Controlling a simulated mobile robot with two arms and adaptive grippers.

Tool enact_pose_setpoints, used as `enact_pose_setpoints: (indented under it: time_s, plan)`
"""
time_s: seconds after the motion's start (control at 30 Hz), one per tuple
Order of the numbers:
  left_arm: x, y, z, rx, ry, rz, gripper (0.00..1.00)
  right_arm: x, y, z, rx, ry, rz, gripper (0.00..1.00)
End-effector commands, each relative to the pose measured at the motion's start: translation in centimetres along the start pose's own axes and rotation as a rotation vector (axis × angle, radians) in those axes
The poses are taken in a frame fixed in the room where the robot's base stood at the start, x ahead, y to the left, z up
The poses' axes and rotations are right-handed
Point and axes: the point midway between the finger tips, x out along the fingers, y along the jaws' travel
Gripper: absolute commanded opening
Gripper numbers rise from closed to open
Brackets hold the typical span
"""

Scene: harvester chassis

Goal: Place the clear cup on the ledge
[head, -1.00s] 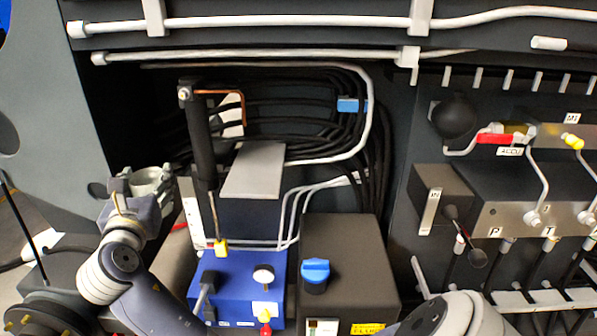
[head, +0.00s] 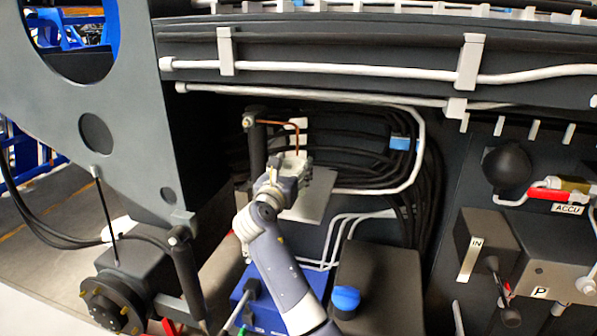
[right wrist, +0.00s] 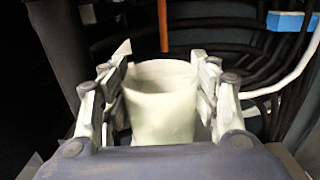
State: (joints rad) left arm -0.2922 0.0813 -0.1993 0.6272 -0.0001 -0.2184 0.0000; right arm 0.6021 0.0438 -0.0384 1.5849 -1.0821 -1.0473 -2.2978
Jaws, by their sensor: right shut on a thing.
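The clear cup (right wrist: 160,105) shows as a pale, whitish cup with an open top in the right wrist view, upright between the finger pads. My right gripper (head: 290,168) is shut on it. In the head view the cup (head: 294,158) is small and partly hidden by the gripper. The gripper holds it over the back part of a flat grey plate (head: 316,197), which looks like the ledge, on top of a dark box. I cannot tell whether the cup touches the plate. My left gripper is out of view.
A dark post (head: 257,150) with a copper rod (head: 296,133) stands close behind and left of the cup. Black hoses and a white pipe (head: 418,150) run behind and right. A blue box (head: 262,312) and a blue knob (head: 346,298) sit lower in front.

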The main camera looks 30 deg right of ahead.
Motion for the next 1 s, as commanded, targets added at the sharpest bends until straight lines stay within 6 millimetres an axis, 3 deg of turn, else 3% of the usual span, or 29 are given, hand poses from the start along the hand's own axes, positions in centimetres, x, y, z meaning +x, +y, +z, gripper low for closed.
enact_pose_setpoints:
  time_s: [0.2,0.5,0.9,0.93,1.0]
  plan:
    - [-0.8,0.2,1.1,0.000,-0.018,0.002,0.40,2.4,-0.7,-0.2,0.000,0.000,0.001,0.32]
    - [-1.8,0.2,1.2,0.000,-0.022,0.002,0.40,2.4,-0.7,-3.6,-0.002,0.001,0.001,0.32]
    - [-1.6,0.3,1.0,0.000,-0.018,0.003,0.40,2.4,-0.7,-4.2,0.000,0.000,0.001,0.32]
    - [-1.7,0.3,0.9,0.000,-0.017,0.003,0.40,2.4,-0.7,-4.2,0.000,0.000,0.001,0.60]
    - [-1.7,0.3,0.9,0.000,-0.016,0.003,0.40,2.4,-0.7,-4.1,0.000,0.000,0.001,0.76]
